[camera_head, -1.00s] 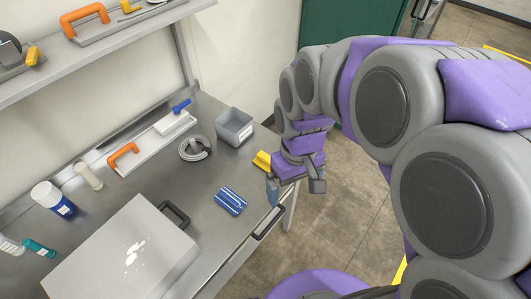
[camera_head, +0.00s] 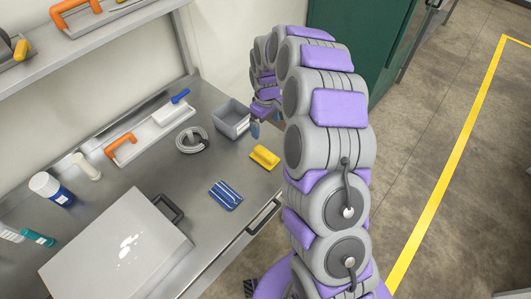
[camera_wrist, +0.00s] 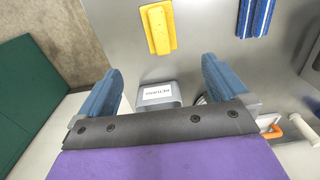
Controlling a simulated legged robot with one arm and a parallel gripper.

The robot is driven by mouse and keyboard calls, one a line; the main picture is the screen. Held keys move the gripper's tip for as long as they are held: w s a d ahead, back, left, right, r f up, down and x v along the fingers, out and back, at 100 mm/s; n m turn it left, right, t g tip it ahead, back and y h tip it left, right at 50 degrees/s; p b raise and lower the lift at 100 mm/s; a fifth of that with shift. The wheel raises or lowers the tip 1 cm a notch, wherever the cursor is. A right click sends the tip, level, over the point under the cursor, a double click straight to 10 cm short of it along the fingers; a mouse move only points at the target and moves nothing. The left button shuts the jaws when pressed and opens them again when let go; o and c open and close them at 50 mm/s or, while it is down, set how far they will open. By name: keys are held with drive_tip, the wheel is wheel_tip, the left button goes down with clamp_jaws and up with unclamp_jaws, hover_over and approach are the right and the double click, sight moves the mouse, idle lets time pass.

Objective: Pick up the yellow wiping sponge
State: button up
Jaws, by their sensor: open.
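The yellow wiping sponge (camera_head: 265,157) lies on the steel bench near its right edge, between the grey bin and the blue striped pack. In the wrist view the sponge (camera_wrist: 157,27) is at the top, beyond my fingertips and a little left of centre. My gripper (camera_wrist: 162,85) is open with two blue fingers spread apart and nothing between them. In the head view my gripper (camera_head: 255,128) is beside the grey bin, behind the sponge, and is partly hidden by my arm.
A grey bin (camera_head: 232,122) stands by the gripper; its label shows in the wrist view. A shelf (camera_head: 90,45) overhangs the back.

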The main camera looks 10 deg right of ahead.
drive_tip(key=b, duration=0.2)
approach(265, 152)
drive_tip(key=f, duration=0.5)
drive_tip(key=shift+w+f, duration=0.2)
drive_tip(key=shift+a+f, duration=0.1)
drive_tip(key=shift+f, duration=0.3)
drive_tip(key=f, duration=0.2)
drive_tip(key=f+b, duration=0.1)
drive_tip(key=f, duration=0.1)
drive_tip(key=shift+s+f, duration=0.2)
drive_tip(key=shift+f, duration=0.2)
drive_tip(key=shift+r, duration=0.1)
drive_tip(key=c, duration=1.1)
